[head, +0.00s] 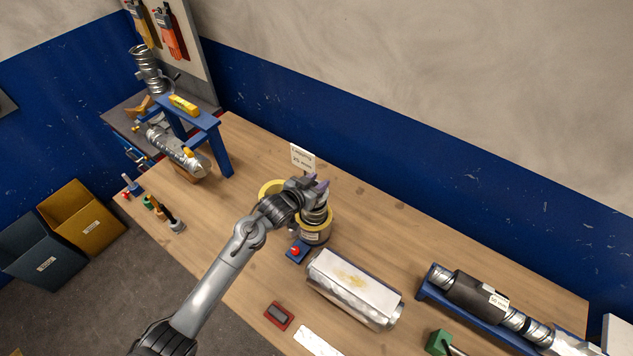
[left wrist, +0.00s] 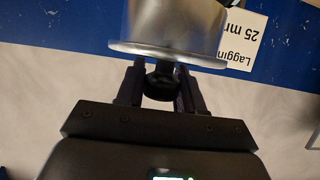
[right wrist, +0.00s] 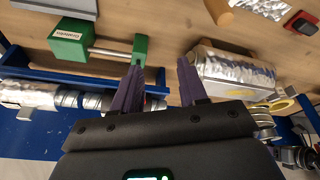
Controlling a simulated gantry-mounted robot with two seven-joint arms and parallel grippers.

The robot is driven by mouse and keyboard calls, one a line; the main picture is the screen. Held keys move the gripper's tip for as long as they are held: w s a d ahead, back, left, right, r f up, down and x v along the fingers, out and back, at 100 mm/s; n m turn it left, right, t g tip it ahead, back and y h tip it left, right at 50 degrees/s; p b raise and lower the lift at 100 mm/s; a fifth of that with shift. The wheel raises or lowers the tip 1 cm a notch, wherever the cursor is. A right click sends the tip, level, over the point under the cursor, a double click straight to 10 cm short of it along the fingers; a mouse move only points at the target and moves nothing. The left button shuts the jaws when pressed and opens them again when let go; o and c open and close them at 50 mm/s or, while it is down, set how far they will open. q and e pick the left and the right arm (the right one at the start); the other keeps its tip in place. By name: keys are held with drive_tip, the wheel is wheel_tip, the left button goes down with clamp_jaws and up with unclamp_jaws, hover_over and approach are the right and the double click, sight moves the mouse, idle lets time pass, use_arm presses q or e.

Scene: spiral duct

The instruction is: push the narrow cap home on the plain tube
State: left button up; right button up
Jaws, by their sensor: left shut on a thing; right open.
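A silver cap (head: 316,216) with a rim and a black knob (left wrist: 160,82) stands upright under my left gripper (head: 318,186). The left wrist view shows the left gripper (left wrist: 160,88) shut on the knob, with the cap's silver body beyond the rim. In the head view the cap is over a yellow-rimmed, labelled piece (head: 317,236); how deep it sits is hidden. I cannot tell for sure which silver piece is the plain tube. My right gripper (right wrist: 157,85) is open and empty in the right wrist view; it is not in the head view.
A "Lagging 25 mm" sign (head: 302,157) stands just behind. A red-buttoned blue block (head: 298,251) and a foil-wrapped block (head: 354,288) lie in front. A blue cradle (head: 425,292) with tubes is at right, a blue stand (head: 221,150) at left.

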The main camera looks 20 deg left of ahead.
use_arm(q)
drive_tip(key=shift+f+b, duration=0.45)
drive_tip(key=shift+f, duration=0.2)
drive_tip(key=shift+f+b, duration=0.3)
drive_tip(key=shift+f, duration=0.25)
drive_tip(key=shift+f, duration=0.35)
drive_tip(key=shift+f+b, duration=0.55)
drive_tip(key=o, duration=1.2)
drive_tip(key=shift+s+r, duration=0.1)
drive_tip(key=shift+s, duration=0.05)
drive_tip(key=shift+b+v, duration=0.5)
drive_tip(key=shift+v, duration=4.8)
